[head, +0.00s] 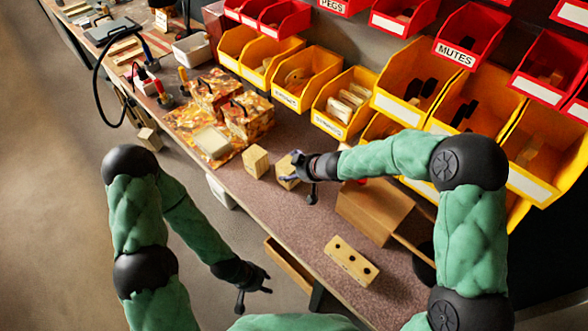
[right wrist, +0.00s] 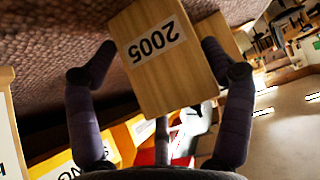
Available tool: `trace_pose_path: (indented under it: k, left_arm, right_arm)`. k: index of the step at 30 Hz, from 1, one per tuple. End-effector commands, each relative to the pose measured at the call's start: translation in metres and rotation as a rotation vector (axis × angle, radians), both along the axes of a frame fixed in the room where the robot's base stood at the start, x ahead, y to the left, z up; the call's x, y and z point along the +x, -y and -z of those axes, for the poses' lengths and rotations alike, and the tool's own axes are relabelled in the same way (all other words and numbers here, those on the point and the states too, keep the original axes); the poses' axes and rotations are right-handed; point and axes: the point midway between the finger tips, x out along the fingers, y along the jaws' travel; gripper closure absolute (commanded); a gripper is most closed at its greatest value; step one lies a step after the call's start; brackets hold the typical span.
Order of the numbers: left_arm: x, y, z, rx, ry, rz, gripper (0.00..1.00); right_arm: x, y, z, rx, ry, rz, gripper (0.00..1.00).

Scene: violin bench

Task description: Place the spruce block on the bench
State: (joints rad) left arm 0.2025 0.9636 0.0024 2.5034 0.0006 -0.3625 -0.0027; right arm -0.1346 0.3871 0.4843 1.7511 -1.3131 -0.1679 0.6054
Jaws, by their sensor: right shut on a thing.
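A pale wooden block, which looks like the spruce block (head: 286,169), is at the bench's middle in the head view. In the right wrist view the spruce block (right wrist: 160,55) carries a label reading 2005, upside down. My right gripper (head: 301,177) is shut on it, one finger on each side (right wrist: 158,70). The block is at or just above the bench top (head: 255,199); I cannot tell if it touches. My left gripper (head: 254,289) is open and empty, off the bench's front edge.
A similar wooden block (head: 256,162) stands close left of the held one. A wooden box (head: 372,210) and a block with dark holes (head: 351,261) are to the right. Patterned pieces (head: 246,115) lie left. Yellow bins (head: 346,103) line the back. Bare bench lies in front.

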Motion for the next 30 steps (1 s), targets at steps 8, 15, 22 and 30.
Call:
trace_pose_path:
  k: [8,15,22,30]
  left_arm:
    - [0.000,0.000,0.001,0.000,0.000,0.000,0.60]
    - [0.000,0.000,-0.001,0.000,0.000,0.000,0.60]
    - [0.000,0.000,-0.018,0.000,0.000,0.000,0.60]
    - [0.000,0.000,-0.047,0.000,0.000,0.000,0.60]
  right_arm:
    - [0.000,0.000,0.001,-0.001,-0.001,0.000,0.00]
    - [0.000,0.000,-0.001,0.000,0.001,-0.001,0.00]
    - [-0.012,0.014,-0.024,0.000,0.000,0.002,0.00]
    - [-0.039,0.041,-0.063,0.000,0.000,0.001,0.00]
